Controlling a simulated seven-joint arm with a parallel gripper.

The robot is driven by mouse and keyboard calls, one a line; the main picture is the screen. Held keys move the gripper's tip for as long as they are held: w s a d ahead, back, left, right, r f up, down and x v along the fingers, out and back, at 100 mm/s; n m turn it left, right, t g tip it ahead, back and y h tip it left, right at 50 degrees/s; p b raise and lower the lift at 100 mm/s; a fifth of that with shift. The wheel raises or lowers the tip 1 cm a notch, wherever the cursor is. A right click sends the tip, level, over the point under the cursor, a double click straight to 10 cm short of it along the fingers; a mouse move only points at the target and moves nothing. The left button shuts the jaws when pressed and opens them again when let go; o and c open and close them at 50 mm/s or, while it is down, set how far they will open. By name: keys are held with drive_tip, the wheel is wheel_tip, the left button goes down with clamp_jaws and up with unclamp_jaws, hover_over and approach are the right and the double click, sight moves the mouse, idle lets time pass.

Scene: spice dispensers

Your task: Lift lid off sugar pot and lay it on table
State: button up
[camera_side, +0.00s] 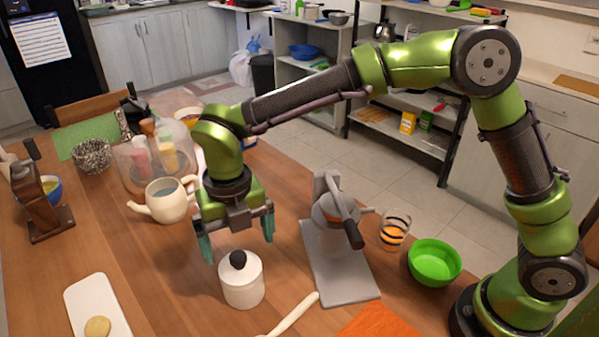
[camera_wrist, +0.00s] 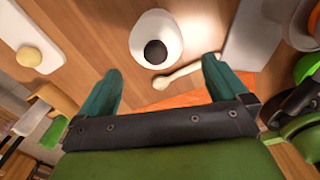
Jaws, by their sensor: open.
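The sugar pot (camera_side: 242,288) is a small white pot standing upright on the wooden table (camera_side: 195,305). Its white lid (camera_side: 239,271) with a black knob (camera_side: 238,259) sits on top. In the wrist view, the pot (camera_wrist: 171,27) and its black knob (camera_wrist: 156,52) show beyond the fingertips. My gripper (camera_side: 237,249) is open and empty, its teal fingers spread above and behind the pot in the side view. In the wrist view, my gripper (camera_wrist: 160,75) has a wide gap between its fingers, and neither touches the lid.
A grey juicer press (camera_side: 335,235) stands right of the pot, with a striped glass (camera_side: 394,232) and green bowl (camera_side: 434,263) beyond. A white teapot (camera_side: 166,201) stands behind left. A spoon (camera_side: 296,312) lies right of the pot. Bare table lies left, before a white board (camera_side: 94,312).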

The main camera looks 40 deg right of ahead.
sight(238, 255)
drive_tip(key=f, duration=0.5)
drive_tip(key=shift+w+a+f, duration=0.15)
drive_tip(key=shift+w+f, duration=0.15)
drive_tip(key=shift+c, duration=0.3)
drive_tip(key=c, duration=0.8)
wheel_tip(238, 255, up, 9)
drive_tip(key=shift+f, duration=0.1)
drive_tip(key=w+f, duration=0.7)
drive_tip(key=w, duration=0.4)
drive_tip(key=f, duration=0.8)
drive_tip(key=shift+s+d+f, duration=0.2)
drive_tip(key=shift+s+f, duration=0.05)
drive_tip(key=shift+f, duration=0.1)
